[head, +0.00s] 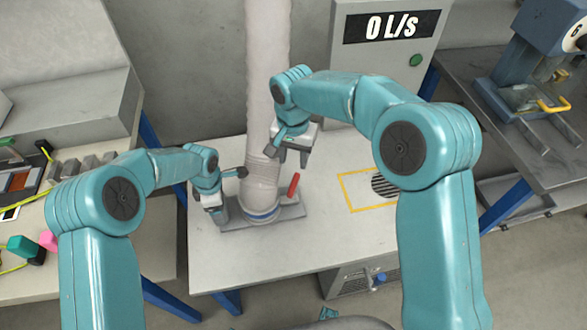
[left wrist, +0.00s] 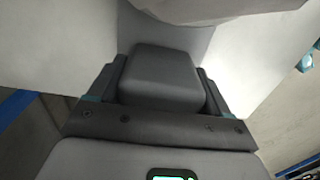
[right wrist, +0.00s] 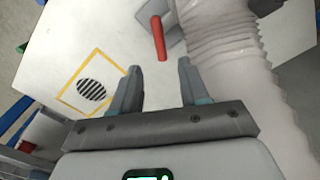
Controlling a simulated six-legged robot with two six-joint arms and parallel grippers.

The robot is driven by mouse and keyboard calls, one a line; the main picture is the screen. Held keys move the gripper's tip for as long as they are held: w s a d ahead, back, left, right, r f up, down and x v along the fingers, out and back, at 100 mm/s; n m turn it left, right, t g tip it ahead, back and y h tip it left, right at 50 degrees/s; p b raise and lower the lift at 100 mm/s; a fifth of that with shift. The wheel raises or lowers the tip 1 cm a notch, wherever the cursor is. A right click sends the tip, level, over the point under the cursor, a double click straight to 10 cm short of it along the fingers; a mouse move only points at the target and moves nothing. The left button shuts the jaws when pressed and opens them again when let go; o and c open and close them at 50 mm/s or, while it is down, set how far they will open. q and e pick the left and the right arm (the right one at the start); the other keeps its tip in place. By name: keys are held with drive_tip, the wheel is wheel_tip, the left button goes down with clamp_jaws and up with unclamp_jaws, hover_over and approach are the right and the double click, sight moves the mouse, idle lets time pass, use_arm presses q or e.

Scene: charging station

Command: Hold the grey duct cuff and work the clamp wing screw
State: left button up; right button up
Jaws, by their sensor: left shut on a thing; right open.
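A pale duct (head: 266,80) comes down to a base plate (head: 290,212) on the table. Its pleated lower part ends in a smooth grey cuff (head: 260,194) with a blue band beneath. My left gripper (head: 222,214) is at the left of the cuff, shut on a dark grey block (left wrist: 160,78). My right gripper (head: 292,156) is open and empty, right of the duct and above a red handle (head: 294,184). In the right wrist view the red handle (right wrist: 158,38) is beyond the open fingers (right wrist: 155,85), apart from them. I cannot make out a wing screw clearly.
A grey panel reading "0 L/s" (head: 391,27) with a green button stands behind the table. A yellow square around a striped vent (head: 384,186) marks the table's right part. A blue machine (head: 535,65) stands at far right. The table front is clear.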

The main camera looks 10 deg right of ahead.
sight(294, 183)
drive_tip(key=shift+r, duration=1)
drive_tip(key=shift+f, duration=0.1)
wheel_tip(294, 183, down, 12)
drive_tip(key=shift+r, duration=0.1)
clamp_jaws()
